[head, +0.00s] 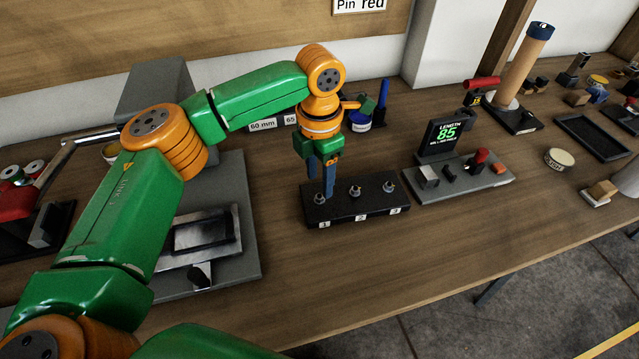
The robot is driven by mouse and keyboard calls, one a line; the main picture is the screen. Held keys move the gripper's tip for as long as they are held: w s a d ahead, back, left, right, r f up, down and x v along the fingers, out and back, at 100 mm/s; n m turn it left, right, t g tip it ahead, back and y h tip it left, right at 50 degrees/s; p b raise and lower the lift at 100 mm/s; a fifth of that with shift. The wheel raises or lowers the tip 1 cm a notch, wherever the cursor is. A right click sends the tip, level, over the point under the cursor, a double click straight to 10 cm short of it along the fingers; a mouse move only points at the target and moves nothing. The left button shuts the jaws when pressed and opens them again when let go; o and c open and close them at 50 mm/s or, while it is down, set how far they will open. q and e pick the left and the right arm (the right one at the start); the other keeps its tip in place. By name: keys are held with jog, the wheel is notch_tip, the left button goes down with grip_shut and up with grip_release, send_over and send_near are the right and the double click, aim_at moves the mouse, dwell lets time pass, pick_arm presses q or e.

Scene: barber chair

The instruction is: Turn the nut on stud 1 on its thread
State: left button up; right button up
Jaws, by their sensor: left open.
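A black block (350,213) with three studs stands on the wooden bench, its studs labelled 1, 2 and 3. Stud 1 (320,201) is at its left end, with a small metal nut at its top partly hidden by my fingers. Stud 2 (355,191) and stud 3 (389,187) each show a small metal piece on top. My left gripper (322,192) points down at stud 1, open, its two blue fingers to either side of the stud's top or just above it. I cannot tell whether the fingers touch the nut. My right gripper is out of view.
A grey gauge stand (462,178) with a display reading 85 is right of the block. A grey machine base (235,255) is to its left. A blue container (359,121) stands behind. The bench in front of the block is clear.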

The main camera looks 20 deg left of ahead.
aim_at(319, 197)
pick_arm(q)
notch_tip(319, 197, up, 4)
jog(key=shift+f+p, duration=0.1)
jog(key=shift+p, duration=1)
jog(key=shift+f, duration=0.1)
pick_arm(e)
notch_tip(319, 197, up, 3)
